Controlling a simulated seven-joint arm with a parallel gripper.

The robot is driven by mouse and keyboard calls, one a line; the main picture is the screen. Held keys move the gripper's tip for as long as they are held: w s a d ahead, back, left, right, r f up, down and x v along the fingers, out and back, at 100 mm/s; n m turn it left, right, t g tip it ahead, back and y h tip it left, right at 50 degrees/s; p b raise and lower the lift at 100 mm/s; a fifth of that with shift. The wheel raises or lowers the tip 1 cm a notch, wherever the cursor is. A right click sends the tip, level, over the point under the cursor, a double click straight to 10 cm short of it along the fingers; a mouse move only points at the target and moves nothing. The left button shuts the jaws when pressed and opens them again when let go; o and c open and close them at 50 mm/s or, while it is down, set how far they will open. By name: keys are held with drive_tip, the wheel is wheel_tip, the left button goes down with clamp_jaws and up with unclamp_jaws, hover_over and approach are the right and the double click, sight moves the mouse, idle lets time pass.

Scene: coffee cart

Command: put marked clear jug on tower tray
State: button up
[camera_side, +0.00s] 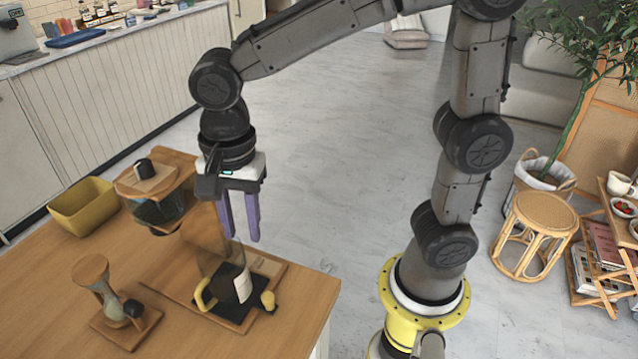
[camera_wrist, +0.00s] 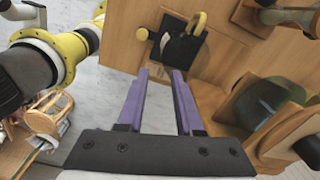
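A clear jug (camera_side: 222,284) with a yellow handle, dark contents and a white mark stands upright over a black mat (camera_side: 236,312) on a wooden tray board (camera_side: 182,306). In the wrist view its yellow handle (camera_wrist: 199,22) shows beside the black mat (camera_wrist: 176,50); its clear walls are hard to make out. My gripper (camera_side: 241,238) points down, with purple fingers apart and nothing seen between them. It is above the jug in the side view, with no contact clear. In the wrist view the gripper (camera_wrist: 159,72) is also open.
A wooden stand (camera_side: 178,163) with a glass vessel (camera_side: 160,214) is close to the left of my gripper. An hourglass-shaped brewer (camera_side: 95,280) stands front left, and a yellow bin (camera_side: 82,208) stands back left. The table's right edge (camera_side: 328,305) is near the tray board. A small yellow knob (camera_side: 268,300) is beside the jug.

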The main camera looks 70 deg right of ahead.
drive_tip(key=s+d+r+n+t, duration=0.2)
drive_tip(key=s+d+n+t, duration=0.3)
drive_tip(key=s+d+n, duration=0.6)
drive_tip(key=d+n, duration=0.3)
drive_tip(key=n, duration=0.1)
drive_tip(key=shift+s+d+r, duration=0.3)
drive_tip(key=shift+d+r, duration=0.05)
